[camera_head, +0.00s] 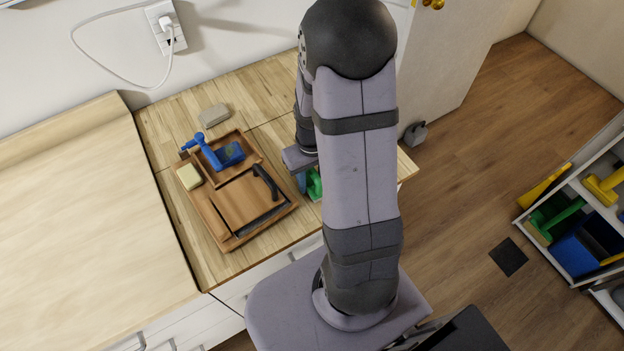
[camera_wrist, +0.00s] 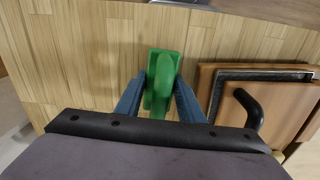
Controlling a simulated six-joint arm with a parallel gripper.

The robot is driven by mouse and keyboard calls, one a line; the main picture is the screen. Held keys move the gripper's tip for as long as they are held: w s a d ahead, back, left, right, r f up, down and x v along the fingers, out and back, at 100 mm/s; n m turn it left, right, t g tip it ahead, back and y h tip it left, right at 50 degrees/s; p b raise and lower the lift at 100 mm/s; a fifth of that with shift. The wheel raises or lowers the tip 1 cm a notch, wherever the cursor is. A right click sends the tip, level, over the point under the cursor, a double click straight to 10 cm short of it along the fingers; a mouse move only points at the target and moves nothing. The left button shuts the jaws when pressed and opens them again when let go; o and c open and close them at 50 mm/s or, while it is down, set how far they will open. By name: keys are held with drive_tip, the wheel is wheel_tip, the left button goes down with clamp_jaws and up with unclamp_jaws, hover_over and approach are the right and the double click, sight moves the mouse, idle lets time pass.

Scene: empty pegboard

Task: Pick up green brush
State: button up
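The green brush (camera_wrist: 162,72) lies on the wooden worktop in the wrist view. My gripper (camera_wrist: 161,80) is over it, with one blue finger on each side of the brush. The fingers are apart; whether the tips touch the brush I cannot tell. In the head view the green brush (camera_head: 315,184) shows only in part, to the right of the wooden tray. My arm hides the rest of it. A blue finger of my gripper (camera_head: 303,181) shows just left of the green.
A wooden tray (camera_head: 228,243) with a black handle stands left of my gripper. A blue brush (camera_head: 207,152), a yellow sponge (camera_head: 189,177) and a grey block (camera_head: 214,115) are around it. A shelf (camera_head: 584,200) with coloured tools stands far right.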

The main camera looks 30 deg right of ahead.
drive_tip(key=shift+c, duration=1.2)
drive_tip(key=shift+r, duration=0.15)
wheel_tip(320, 180, up, 10)
drive_tip(key=shift+f+b, duration=0.1)
drive_tip(key=shift+b, duration=0.75)
